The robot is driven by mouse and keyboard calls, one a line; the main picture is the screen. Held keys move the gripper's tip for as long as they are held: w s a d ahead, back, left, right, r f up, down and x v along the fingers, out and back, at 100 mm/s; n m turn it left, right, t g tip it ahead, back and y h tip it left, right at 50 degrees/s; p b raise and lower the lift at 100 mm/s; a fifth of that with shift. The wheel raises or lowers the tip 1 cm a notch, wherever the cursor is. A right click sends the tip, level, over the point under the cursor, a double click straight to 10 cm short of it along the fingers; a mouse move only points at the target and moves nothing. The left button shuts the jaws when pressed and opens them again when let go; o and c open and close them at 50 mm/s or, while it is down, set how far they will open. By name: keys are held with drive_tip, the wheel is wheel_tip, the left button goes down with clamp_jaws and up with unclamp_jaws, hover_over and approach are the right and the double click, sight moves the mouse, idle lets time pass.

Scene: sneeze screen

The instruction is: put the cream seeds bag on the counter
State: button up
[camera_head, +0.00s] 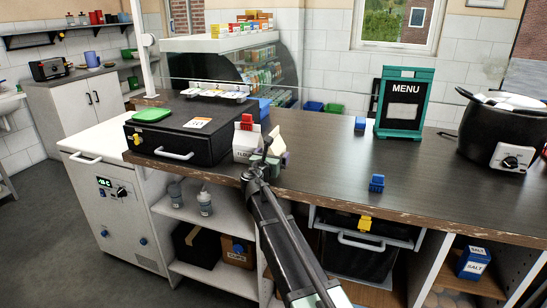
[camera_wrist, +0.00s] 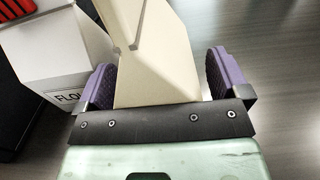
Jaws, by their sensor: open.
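A plain cream bag (camera_wrist: 155,65) stands between the two purple fingers of my gripper (camera_wrist: 163,85) in the wrist view. A narrow gap shows on each side, so the fingers are around it and not closed on it. No seeds label is visible on the side I see. In the head view my gripper (camera_head: 270,155) is over the front edge of the counter (camera_head: 330,165), beside the flour bag, and mostly hides the cream bag. I cannot tell whether the bag's base touches the counter.
A white flour bag (camera_head: 246,144) with a red clip is close on the left; it also shows in the wrist view (camera_wrist: 60,55). A black case (camera_head: 180,135) lies left of it. A menu board (camera_head: 404,102) and black pot (camera_head: 500,135) stand right. The counter's middle is mostly clear.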

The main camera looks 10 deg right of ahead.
drive_tip(key=shift+s, duration=0.1)
drive_tip(key=c, duration=1.3)
wheel_tip(320, 180, up, 20)
drive_tip(key=p, duration=2)
